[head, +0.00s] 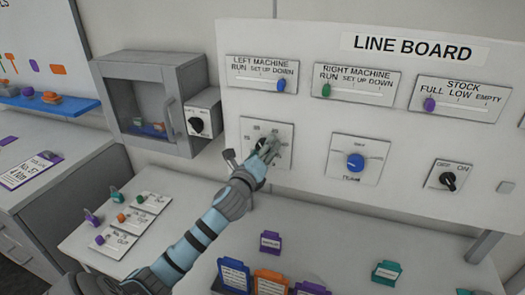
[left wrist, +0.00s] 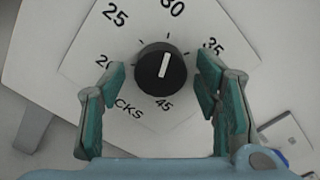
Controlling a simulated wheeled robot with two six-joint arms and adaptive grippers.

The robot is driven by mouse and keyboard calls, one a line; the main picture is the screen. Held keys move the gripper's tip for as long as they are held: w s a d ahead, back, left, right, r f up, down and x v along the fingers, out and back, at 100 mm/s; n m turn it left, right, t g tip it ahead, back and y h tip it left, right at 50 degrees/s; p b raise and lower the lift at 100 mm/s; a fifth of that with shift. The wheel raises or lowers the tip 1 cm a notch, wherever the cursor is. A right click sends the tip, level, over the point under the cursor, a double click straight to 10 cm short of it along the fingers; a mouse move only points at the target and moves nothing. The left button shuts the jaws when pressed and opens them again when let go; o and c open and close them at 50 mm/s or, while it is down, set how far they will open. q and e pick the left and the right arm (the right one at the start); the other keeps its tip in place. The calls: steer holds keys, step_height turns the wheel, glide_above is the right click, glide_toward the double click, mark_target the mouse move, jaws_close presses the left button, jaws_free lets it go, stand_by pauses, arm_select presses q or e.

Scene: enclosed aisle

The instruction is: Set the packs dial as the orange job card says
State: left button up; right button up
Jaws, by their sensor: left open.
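The packs dial (left wrist: 151,65) is a black round knob with a white line on a white plate, marked 20, 25, 30, 35 and 45. The line stands nearly upright between the 30 and 45 marks; I cannot tell which end points. My left gripper (left wrist: 164,92) is open, with one teal finger on each side of the knob, no clear contact. In the head view the left gripper (head: 264,151) is in front of the dial plate (head: 286,133) and covers the knob. The orange job card (head: 270,283) stands at the bottom; its text is too small to read.
Above are the left machine slider (head: 262,75), right machine slider (head: 358,82) and stock slider (head: 461,102). A blue knob (head: 355,162) and an off/on switch (head: 448,180) sit to the right. A grey cabinet (head: 150,100) juts out at left. Coloured cards stand on the ledge below.

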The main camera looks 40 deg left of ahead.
arm_select(q)
steer(key=shift+s+r, duration=0.1)
steer(key=shift+s, duration=0.1)
steer(key=shift+w, duration=0.1)
steer(key=c, duration=1.1)
steer(key=shift+c, duration=0.2)
arm_select(e)
steer(key=shift+s+d, duration=0.1)
steer(key=shift+s, duration=0.25)
steer(key=shift+r, duration=0.15)
arm_select(q)
steer(key=shift+n+p, duration=1.05)
steer(key=shift+n, duration=4.35)
arm_select(e)
steer(key=shift+w+r, duration=0.1)
steer(key=shift+r, duration=0.8)
